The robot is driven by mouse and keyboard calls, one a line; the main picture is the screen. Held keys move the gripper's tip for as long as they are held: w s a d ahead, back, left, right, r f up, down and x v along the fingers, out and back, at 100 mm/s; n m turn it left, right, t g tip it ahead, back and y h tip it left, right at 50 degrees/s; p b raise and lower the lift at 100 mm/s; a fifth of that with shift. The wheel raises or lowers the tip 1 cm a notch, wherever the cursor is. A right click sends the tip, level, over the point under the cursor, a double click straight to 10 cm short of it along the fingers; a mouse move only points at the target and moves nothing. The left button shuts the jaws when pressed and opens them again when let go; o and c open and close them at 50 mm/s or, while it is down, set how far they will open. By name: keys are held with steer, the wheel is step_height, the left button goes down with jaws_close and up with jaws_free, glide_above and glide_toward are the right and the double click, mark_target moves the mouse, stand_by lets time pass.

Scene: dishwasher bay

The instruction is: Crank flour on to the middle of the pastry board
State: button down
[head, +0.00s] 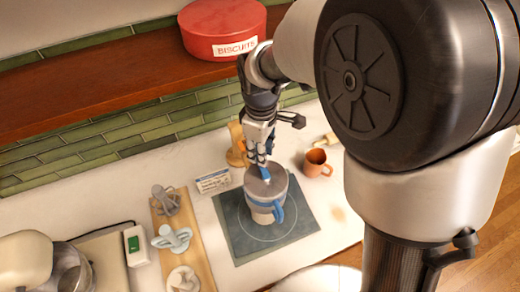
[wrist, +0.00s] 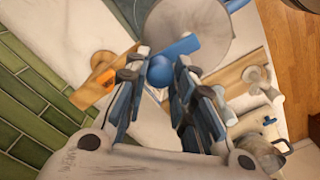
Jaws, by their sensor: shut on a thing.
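The flour sifter (head: 262,205) is a grey drum with a blue band and a blue side handle (head: 278,208). It is upright over the dark grey-green pastry board (head: 236,240), near the middle of its pale marked circle. My gripper (head: 260,160) reaches down to the sifter's top. In the wrist view, my gripper (wrist: 160,80) is shut on the round blue crank knob (wrist: 160,70). The flat blue crank arm (wrist: 182,47) extends from the knob over the drum's top (wrist: 185,22). No flour shows on the board; the part under the sifter is hidden.
An orange mug (head: 316,164) and a wooden stand (head: 236,148) are behind the board. A small card (head: 213,181) is at its back left. A wooden plank (head: 194,225) with mixer attachments lies left, beside a mixer (head: 25,262). A red biscuit tin (head: 222,28) sits on the shelf above.

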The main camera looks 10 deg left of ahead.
steer(key=m, duration=0.2)
steer(key=d+m, duration=0.2)
steer(key=m, duration=0.1)
steer(key=shift+w+m, duration=0.3)
steer(key=m, duration=0.1)
steer(key=d+m, duration=0.1)
steer(key=shift+m, duration=0.4)
steer(key=m, duration=0.1)
steer(key=d+m, duration=0.1)
steer(key=m, duration=0.1)
steer(key=shift+s+d+m, duration=0.1)
steer(key=shift+s+m, duration=0.2)
steer(key=m, duration=0.1)
steer(key=s+d+m, duration=0.1)
steer(key=m, duration=0.3)
steer(key=shift+s+d+b, duration=0.2)
steer(key=shift+s+b, duration=0.05)
steer(key=shift+b, duration=0.1)
steer(key=m, duration=0.2)
steer(key=s+m, duration=0.1)
steer(key=m, duration=0.2)
steer(key=shift+s+d+m, duration=0.25)
steer(key=shift+s+m, duration=0.15)
steer(key=c, duration=1.3)
jaws_free()
steer(key=shift+s, duration=0.1)
